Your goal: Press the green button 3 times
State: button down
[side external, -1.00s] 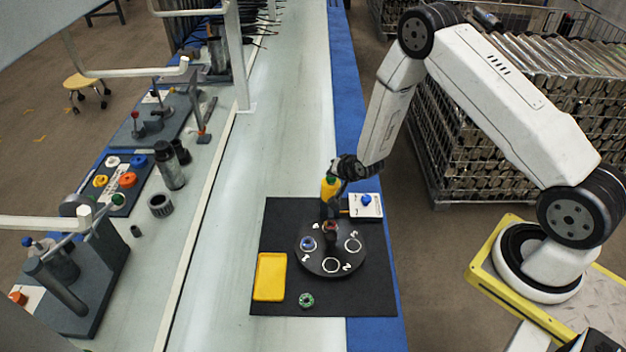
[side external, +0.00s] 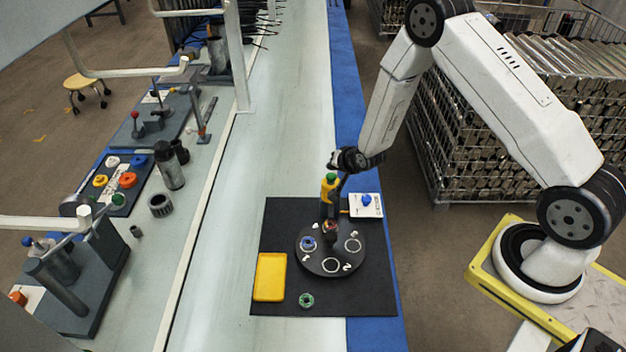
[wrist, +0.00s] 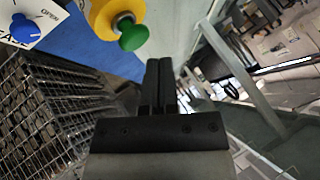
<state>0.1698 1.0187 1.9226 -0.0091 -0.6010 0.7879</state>
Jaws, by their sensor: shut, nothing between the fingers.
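The green button (side external: 330,177) caps an upright yellow body (side external: 328,188) at the back of the round black plate. The wrist view shows the green button (wrist: 134,37) on its yellow body (wrist: 117,18), left of and beyond the fingertips. My gripper (wrist: 159,64) is shut and empty, its two dark fingers side by side. In the side view, my gripper (side external: 342,165) is just above and right of the button. It appears apart from the button, but the exact gap is hard to judge.
The round plate (side external: 322,266) on the black mat (side external: 377,292) carries a blue ring. A white box with a blue knob (side external: 366,199) stands right of the button. A yellow tray (side external: 270,277) and green ring (side external: 306,300) lie in front. The conveyor left of the mat is clear.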

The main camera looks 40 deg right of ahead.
aim_at(333, 177)
jog(key=shift+r, duration=2.2)
jog(key=shift+r, duration=0.1)
dwell(0.9)
notch_tip(333, 177, up, 3)
jog(key=shift+f, duration=0.2)
jog(key=shift+f, duration=0.1)
jog(key=shift+f, duration=4.3)
